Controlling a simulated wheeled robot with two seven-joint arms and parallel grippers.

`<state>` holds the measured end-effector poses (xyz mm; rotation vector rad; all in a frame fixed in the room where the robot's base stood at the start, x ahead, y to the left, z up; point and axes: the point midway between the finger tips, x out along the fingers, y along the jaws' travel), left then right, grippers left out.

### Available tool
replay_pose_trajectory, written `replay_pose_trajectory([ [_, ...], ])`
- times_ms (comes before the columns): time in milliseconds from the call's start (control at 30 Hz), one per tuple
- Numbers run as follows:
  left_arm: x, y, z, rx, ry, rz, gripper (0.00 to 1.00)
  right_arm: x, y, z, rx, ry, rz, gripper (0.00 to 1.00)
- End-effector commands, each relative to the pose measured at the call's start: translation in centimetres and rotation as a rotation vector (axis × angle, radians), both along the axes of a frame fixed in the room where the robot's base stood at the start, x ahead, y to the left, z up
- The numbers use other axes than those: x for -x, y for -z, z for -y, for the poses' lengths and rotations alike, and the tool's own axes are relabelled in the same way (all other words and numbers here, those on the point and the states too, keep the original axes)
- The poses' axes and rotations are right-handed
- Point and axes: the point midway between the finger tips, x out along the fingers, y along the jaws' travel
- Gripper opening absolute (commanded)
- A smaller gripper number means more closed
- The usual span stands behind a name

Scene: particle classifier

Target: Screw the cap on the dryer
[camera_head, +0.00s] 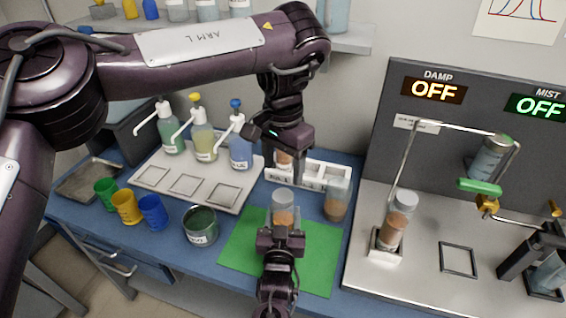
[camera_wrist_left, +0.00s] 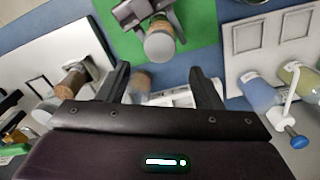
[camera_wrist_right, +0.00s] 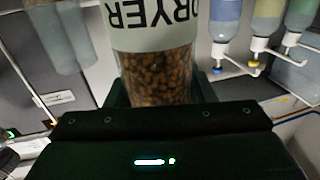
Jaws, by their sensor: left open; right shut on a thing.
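My right gripper (camera_head: 281,237) is shut on the dryer jar (camera_head: 283,218), a clear jar with brown granules, upright over the green mat (camera_head: 240,240). The right wrist view shows its DRYER label (camera_wrist_right: 155,22) and granules close up. In the left wrist view the jar's round, pale top (camera_wrist_left: 160,46) shows; I cannot tell whether that is a cap or the open mouth. My left gripper (camera_head: 284,172) is open and points down behind the jar, over the white rack (camera_head: 325,172). A small jar (camera_head: 284,157) is partly hidden behind its fingers. No separate loose cap is clearly visible.
The DAMP/MIST machine (camera_head: 470,150) fills the right.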

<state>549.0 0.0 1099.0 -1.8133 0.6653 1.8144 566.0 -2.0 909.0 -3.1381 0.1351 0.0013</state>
Motion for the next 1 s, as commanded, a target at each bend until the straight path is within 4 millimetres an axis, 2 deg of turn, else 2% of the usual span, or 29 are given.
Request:
replay_pose_trajectory([
  [267, 0.0, 0.6, 0.0, 0.001, 0.003, -0.002, 0.60, 0.0, -0.1, 0.0, -0.001, 0.000, 0.002, 0.00],
  [700, 0.1, 6.8, 0.0, 0.001, 0.004, -0.003, 0.60, 0.0, -0.1, 0.0, -0.001, 0.000, 0.001, 0.00],
  [1000, 0.0, 8.0, 0.0, 0.000, 0.004, 0.000, 0.60, 0.0, -0.1, 0.0, -0.001, 0.000, 0.001, 0.00],
])
